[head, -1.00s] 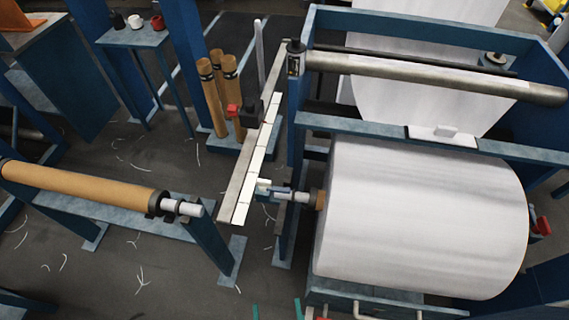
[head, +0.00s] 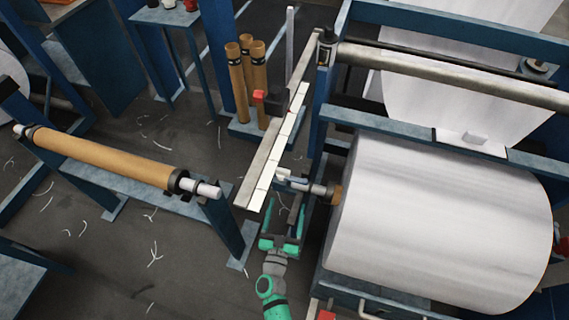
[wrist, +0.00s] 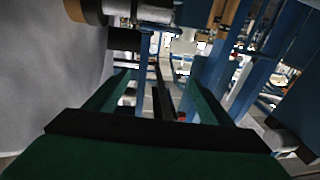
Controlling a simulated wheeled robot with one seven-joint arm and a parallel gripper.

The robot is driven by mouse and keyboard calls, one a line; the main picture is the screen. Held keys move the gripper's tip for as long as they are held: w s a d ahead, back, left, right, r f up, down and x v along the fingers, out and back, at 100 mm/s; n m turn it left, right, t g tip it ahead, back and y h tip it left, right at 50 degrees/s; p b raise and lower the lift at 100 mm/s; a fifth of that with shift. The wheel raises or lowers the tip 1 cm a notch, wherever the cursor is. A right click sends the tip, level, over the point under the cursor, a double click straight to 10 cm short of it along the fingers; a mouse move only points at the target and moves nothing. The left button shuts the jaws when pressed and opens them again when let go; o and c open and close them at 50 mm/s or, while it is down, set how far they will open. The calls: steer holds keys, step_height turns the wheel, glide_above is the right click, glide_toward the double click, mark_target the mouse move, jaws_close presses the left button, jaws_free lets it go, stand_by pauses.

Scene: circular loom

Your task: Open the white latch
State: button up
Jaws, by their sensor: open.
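A small white piece, which looks like the white latch (head: 284,174), sits at the end of the metal shaft on the left side of the big white roll. My gripper (head: 285,208) is just below it in the head view, pointing up towards the shaft, open and empty. In the wrist view, the two dark green fingers (wrist: 160,82) are spread apart. A pale block, probably the same latch (wrist: 184,44), shows ahead of and above the fingertips, apart from them. Its exact shape is hard to tell.
The white roll (head: 440,220) fills the right side, close to my gripper. The metal shaft (head: 315,188) joins it. A long pale rail (head: 270,160) runs beside the latch. A brown roller (head: 105,158) lies on a blue stand at left.

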steer(key=m+g+h, duration=0.1)
steer(key=m+h, duration=0.1)
glide_toward(280, 173)
steer(key=x, duration=0.4)
steer(key=shift+w+d+r, duration=0.1)
steer(key=shift+r, duration=0.05)
steer(key=x, duration=1)
steer(key=shift+w+f, duration=0.25)
steer(key=shift+d, duration=0.1)
steer(key=shift+c, duration=0.6)
